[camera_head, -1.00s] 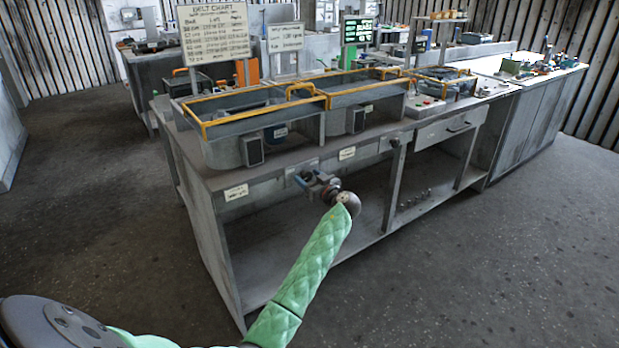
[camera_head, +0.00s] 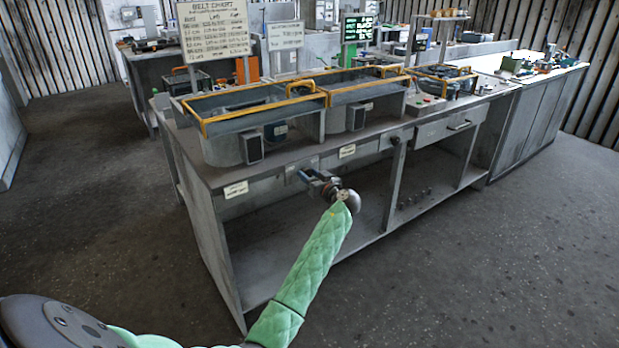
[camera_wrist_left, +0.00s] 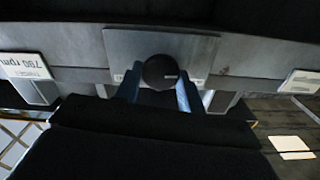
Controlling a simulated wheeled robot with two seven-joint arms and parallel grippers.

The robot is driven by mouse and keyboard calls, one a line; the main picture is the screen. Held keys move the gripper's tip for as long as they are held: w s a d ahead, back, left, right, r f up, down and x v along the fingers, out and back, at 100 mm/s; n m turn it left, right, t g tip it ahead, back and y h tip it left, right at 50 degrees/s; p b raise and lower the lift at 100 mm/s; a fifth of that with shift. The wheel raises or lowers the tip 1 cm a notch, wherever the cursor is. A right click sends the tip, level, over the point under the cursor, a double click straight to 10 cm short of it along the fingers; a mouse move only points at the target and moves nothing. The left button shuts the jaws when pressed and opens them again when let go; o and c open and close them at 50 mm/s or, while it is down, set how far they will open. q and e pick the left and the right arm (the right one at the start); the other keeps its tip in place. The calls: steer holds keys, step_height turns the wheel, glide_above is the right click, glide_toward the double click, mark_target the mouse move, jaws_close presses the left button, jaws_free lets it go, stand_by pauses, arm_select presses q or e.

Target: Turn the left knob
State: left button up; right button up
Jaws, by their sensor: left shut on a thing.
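The left knob (camera_wrist_left: 160,72) is a round dark knob with a small pale mark, on a grey plate (camera_wrist_left: 205,48) on the front of the bench. In the left wrist view my left gripper (camera_wrist_left: 160,92) has its two blue fingers on either side of the knob, shut on it. In the head view my left gripper (camera_head: 308,176) is at the bench front panel, below the left housing; the knob is hidden there behind the gripper. My right gripper is not in view.
The bench (camera_head: 200,172) carries open housings with orange edges (camera_head: 258,108). Labels sit on its front, one reading 790 rpm (camera_wrist_left: 25,66). A belt chart board (camera_head: 213,30) stands behind. The shelf space below is open, and the floor in front is clear.

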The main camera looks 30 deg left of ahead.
arm_select(q)
steer(key=shift+f+m, duration=0.1)
steer(key=shift+m, duration=2.2)
steer(key=shift+w+d+m, duration=0.1)
steer(key=shift+m, duration=0.4)
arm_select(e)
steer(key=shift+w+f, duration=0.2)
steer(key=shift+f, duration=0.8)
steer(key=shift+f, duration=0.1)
arm_select(q)
steer(key=o, duration=1)
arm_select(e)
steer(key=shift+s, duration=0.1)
arm_select(q)
steer(key=shift+d, duration=0.1)
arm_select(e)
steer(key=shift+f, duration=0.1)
